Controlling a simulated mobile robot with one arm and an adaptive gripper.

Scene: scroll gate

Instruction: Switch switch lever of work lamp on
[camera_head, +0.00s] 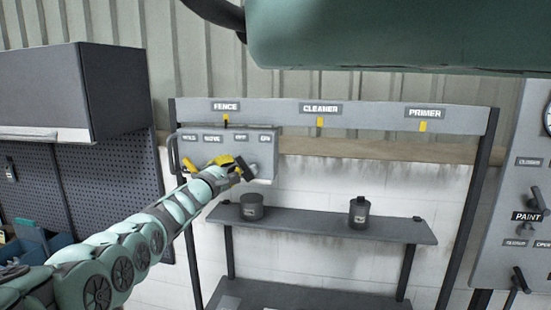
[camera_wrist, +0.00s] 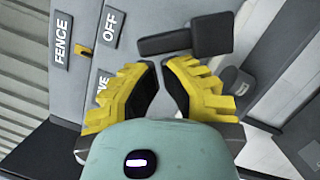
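A grey control box (camera_head: 262,158) hangs below the FENCE sign at the left of the rack, with a row of small labels, one reading OFF. A dark flat lever (camera_wrist: 195,37) sticks out from its face in the wrist view, below the OFF label (camera_wrist: 110,33) and to its right. It also shows as a dark piece (camera_head: 244,168) beside my gripper in the head view. My gripper (camera_wrist: 165,65) has yellow fingers apart, with nothing between them. The fingertips point toward the lever and look close to it; contact cannot be told. I cannot identify the work lamp.
A shelf (camera_head: 325,226) with dark canisters (camera_head: 252,206) (camera_head: 359,212) stands below and right of the box. CLEANER (camera_head: 320,108) and PRIMER (camera_head: 425,113) signs are on the rack's top bar. A panel (camera_head: 520,180) with levers and a PAINT label stands at the right.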

